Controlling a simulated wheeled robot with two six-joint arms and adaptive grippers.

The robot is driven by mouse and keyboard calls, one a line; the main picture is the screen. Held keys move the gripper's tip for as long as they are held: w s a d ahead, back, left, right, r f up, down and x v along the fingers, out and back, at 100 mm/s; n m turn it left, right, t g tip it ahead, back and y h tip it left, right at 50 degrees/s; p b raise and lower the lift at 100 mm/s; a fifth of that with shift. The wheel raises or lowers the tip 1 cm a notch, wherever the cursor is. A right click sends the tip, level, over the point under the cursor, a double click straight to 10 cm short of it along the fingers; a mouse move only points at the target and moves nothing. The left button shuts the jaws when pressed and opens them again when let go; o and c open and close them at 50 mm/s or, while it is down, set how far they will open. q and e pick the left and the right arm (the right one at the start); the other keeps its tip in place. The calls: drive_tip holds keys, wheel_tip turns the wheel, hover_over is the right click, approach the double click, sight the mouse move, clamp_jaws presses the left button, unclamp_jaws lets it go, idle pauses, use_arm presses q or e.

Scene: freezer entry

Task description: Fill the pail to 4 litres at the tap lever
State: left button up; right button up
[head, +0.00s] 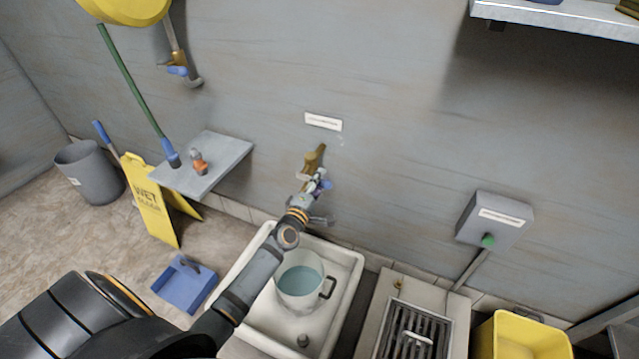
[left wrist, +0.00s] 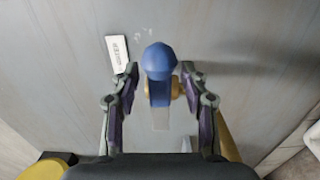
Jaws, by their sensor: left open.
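The pail (head: 301,297) is pale with a dark side handle and stands upright in the white sink (head: 350,262). Bluish water shows inside it; I cannot read the level. The brass tap (head: 314,158) is on the wall above the sink, with its spout partly hidden by my arm. My left gripper (head: 318,184) is at the tap. In the left wrist view its open fingers (left wrist: 160,82) stand on either side of the blue tap lever (left wrist: 159,62), with gaps visible. The blue lever (head: 327,185) is mostly hidden in the head view. My right gripper is out of view.
Left of the sink are a small wall shelf (head: 226,150) with an orange-and-grey item, a yellow wet-floor sign (head: 148,200), a grey bin (head: 88,170) and a blue dustpan (head: 184,284). A grey box with a green button (head: 488,240) and a yellow bucket (head: 520,340) are right.

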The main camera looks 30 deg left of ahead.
use_arm(q)
drive_tip(key=shift+w, duration=0.1)
clamp_jaws()
idle(0.4)
